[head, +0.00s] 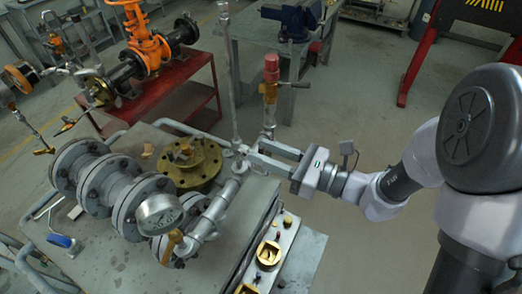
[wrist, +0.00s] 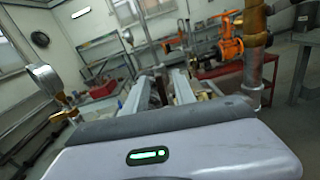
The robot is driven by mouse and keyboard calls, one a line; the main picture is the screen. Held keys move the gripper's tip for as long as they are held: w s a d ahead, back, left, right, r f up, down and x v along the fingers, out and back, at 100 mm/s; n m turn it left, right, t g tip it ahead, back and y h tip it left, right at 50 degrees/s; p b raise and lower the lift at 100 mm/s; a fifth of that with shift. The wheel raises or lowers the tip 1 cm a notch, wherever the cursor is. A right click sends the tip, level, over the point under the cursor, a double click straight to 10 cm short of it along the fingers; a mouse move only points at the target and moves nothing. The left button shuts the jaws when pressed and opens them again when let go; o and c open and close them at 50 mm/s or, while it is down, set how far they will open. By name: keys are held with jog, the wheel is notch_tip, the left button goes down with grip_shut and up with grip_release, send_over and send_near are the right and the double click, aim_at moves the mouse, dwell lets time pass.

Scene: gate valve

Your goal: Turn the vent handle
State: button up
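My gripper (head: 250,152) reaches in from the right in the head view, at the pipe fittings on the near bench. Its two fingers are apart with a gap between them; they also show apart in the wrist view (wrist: 160,78). A small dark upright part (wrist: 158,88) shows between them there; I cannot tell if either finger touches it. No handle is clearly marked as the vent handle. The fittings at the fingertips are partly hidden.
A pressure gauge (head: 160,213) and flanged grey pipework (head: 92,178) sit on the grey bench (head: 95,262). A tall thin pipe (head: 228,70) rises beside the fingertips. An orange valve (head: 146,45) stands on a red table (head: 180,78) behind. Open floor lies to the right.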

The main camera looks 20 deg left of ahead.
jog(key=shift+a, duration=0.6)
jog(key=shift+c, duration=0.4)
grip_shut()
